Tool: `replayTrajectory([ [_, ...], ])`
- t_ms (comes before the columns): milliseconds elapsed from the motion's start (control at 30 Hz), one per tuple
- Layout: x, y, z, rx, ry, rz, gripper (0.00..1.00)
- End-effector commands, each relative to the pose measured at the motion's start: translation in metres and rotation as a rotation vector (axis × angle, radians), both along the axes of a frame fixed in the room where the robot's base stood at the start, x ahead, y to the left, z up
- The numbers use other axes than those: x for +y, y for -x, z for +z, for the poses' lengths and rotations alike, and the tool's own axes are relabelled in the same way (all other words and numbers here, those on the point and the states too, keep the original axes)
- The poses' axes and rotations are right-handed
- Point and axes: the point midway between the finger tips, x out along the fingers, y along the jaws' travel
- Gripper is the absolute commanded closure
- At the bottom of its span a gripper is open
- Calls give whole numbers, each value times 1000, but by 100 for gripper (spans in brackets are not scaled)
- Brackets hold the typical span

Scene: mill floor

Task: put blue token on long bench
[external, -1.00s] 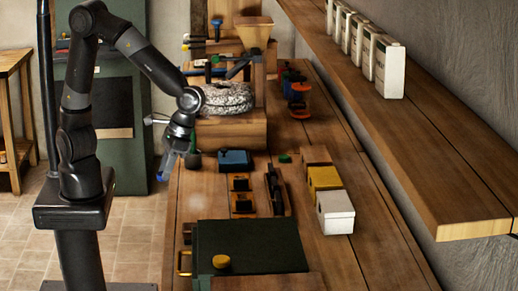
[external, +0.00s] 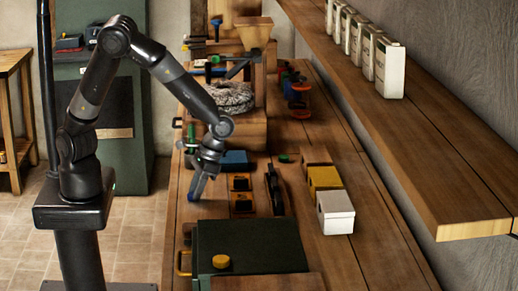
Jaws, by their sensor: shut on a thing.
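The long bench (external: 340,255) is a wooden worktop running from the front to the back of the external view. My gripper (external: 196,192) is over its left part, pointing down. It is shut on a small blue piece (external: 195,188), which looks like the blue token. The fingers hide much of the piece, and its exact shape is too small to tell. I cannot tell whether it touches the bench top or hangs just above it.
A dark green panel (external: 250,240) with a yellow disc (external: 221,262) lies in front of my gripper. A blue box (external: 235,160) is behind. Orange-and-black blocks (external: 242,202) stand to the right, then yellow (external: 325,178) and white (external: 336,212) boxes. A shelf (external: 440,170) overhangs at right.

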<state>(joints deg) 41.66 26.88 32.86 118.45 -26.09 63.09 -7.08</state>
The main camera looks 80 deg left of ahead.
Motion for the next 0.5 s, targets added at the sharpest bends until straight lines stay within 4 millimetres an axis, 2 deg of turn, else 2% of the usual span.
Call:
replayTrajectory([
  [367, 0, 0, -6, -1, 0, 1, 89],
  [400, 0, 0, -6, -1, 0, 1, 66],
  [500, 0, 0, -6, -1, 0, 1, 58],
])
